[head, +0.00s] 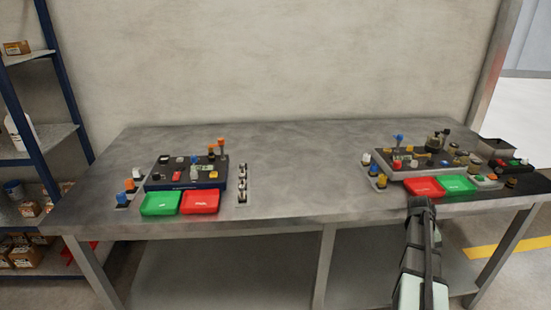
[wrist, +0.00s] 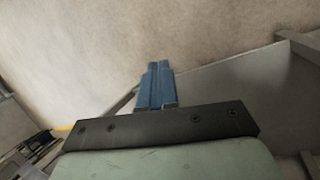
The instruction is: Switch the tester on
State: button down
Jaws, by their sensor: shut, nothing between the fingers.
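I cannot tell for sure which thing is the tester. A small dark box with red and green parts on top (head: 516,162) sits at the right end of the bench, and a darker box (head: 497,148) stands behind it. My arm reaches up from the bottom right in the head view, and its end (head: 420,205) is in front of the right-hand red tray. In the wrist view my gripper's blue fingers (wrist: 156,84) are together and hold nothing. No tester shows near them in that view.
A metal bench (head: 290,165) carries a left panel (head: 185,184) and a right panel (head: 410,174), each crowded with small parts. A red tray (head: 424,187) and a green tray (head: 458,184) front the right panel. The bench middle is clear. Shelving (head: 40,130) stands left.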

jog(key=w+a+r+n+t+h, duration=0.1)
jog(key=w+r+n, duration=0.1)
jog(key=w+r, duration=0.55)
jog(key=w+a+r+n+t+h, duration=0.15)
jog(key=w+r, duration=0.25)
jog(key=r, duration=0.7)
jog(key=w+a+r+n+t+y, duration=0.1)
jog(key=w+a+r+n, duration=0.2)
jog(key=w+a+r, duration=0.3)
jog(key=w+a+r+n+t, duration=0.25)
jog(key=w+a+r, duration=0.3)
jog(key=a, duration=0.35)
jog(key=w+a+r+n+y, duration=0.15)
jog(key=w+a, duration=0.25)
jog(key=a, duration=0.6)
jog(key=w+a+n, duration=0.3)
jog(key=a, duration=0.8)
jog(key=w+a+r+n+y, duration=0.15)
jog(key=w+a, duration=0.25)
jog(key=a, duration=0.6)
jog(key=s+a+r+n+y, duration=0.1)
jog(key=s+a+n, duration=0.1)
jog(key=a, duration=1.6)
jog(key=s+a+r+n, duration=0.1)
jog(key=a+n, duration=0.4)
jog(key=a, duration=1.4)
jog(key=shift+s+a+r+g+y, duration=0.15)
jog(key=shift+s+r+g+y, duration=0.25)
jog(key=shift+s, duration=0.25)
